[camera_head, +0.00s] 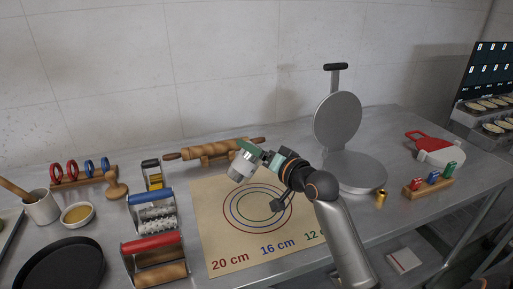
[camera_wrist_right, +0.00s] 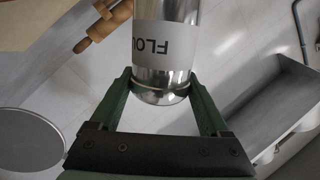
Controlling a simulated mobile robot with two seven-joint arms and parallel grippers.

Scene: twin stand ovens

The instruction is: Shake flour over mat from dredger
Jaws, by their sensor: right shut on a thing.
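The flour dredger (camera_head: 240,167), a metal shaker with a light label, is in my right gripper (camera_head: 249,150) above the mat. The dredger is tilted in the head view, its far end pointing down and left. In the right wrist view the dredger (camera_wrist_right: 165,50) shows a label reading "FLO", upside down, between the green fingers of the right gripper (camera_wrist_right: 165,95). The beige mat (camera_head: 215,245) lies on the table with printed rings and the sizes 20 cm, 16 cm and 12 cm. No flour is clearly visible on it. My left gripper is out of view.
A rolling pin (camera_head: 215,150) lies behind the mat. A round press (camera_head: 355,172) with its lid up stands right of it. Roller tools (camera_head: 155,245), a dark pan (camera_head: 60,268) and a small bowl (camera_head: 77,214) are at left. A red-handled paddle (camera_head: 445,156) is at right.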

